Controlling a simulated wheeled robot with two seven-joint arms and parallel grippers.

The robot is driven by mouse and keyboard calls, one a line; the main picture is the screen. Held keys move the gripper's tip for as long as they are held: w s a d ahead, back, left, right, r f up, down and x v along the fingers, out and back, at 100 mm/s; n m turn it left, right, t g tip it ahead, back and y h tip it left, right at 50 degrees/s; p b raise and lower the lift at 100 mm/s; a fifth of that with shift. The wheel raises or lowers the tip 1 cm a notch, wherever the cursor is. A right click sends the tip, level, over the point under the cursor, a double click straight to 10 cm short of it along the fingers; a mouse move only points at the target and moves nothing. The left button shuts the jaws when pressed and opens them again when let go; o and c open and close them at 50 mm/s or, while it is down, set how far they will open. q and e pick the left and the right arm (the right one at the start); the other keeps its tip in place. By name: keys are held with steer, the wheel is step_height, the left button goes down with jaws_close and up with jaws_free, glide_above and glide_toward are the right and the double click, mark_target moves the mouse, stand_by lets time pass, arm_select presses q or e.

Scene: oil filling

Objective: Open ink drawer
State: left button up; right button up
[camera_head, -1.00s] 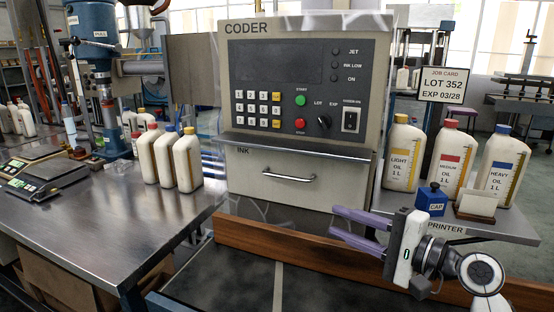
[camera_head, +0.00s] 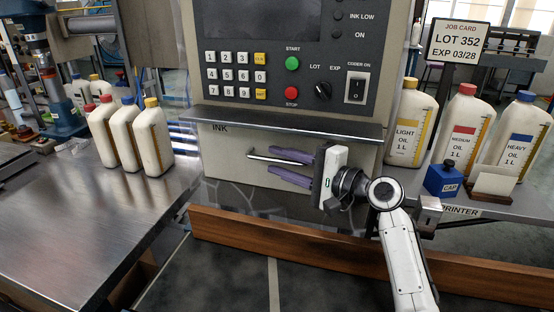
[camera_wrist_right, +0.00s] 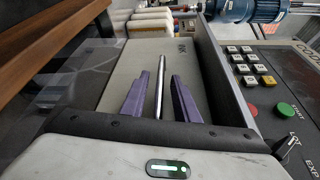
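The ink drawer (camera_head: 226,165) is the pale front under the coder's dark ledge, marked INK, and it looks shut. Its metal bar handle (camera_head: 255,155) runs across the front, its right part hidden by my right gripper. My right gripper (camera_head: 269,160) has purple fingers pointing left along the drawer front, one above and one below the handle. In the right wrist view the handle (camera_wrist_right: 160,85) lies between the two open fingers (camera_wrist_right: 160,76), with gaps on both sides. My left gripper is not in view.
The coder's ledge (camera_head: 285,122) juts out just above my gripper. Oil bottles (camera_head: 412,125) and a blue cap box (camera_head: 441,180) stand on the right shelf. White bottles (camera_head: 152,140) stand on the left steel table (camera_head: 90,225). A wooden rail (camera_head: 250,232) runs below the drawer.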

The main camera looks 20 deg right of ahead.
steer(key=shift+w+a, duration=0.25)
steer(key=shift+w, duration=0.1)
steer(key=shift+w+a, duration=0.1)
steer(key=shift+w, duration=0.05)
jaws_close()
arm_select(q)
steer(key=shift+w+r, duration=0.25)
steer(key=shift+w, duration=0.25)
arm_select(e)
steer(key=shift+f, duration=0.1)
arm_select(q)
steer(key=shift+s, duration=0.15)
arm_select(e)
steer(key=shift+a, duration=0.1)
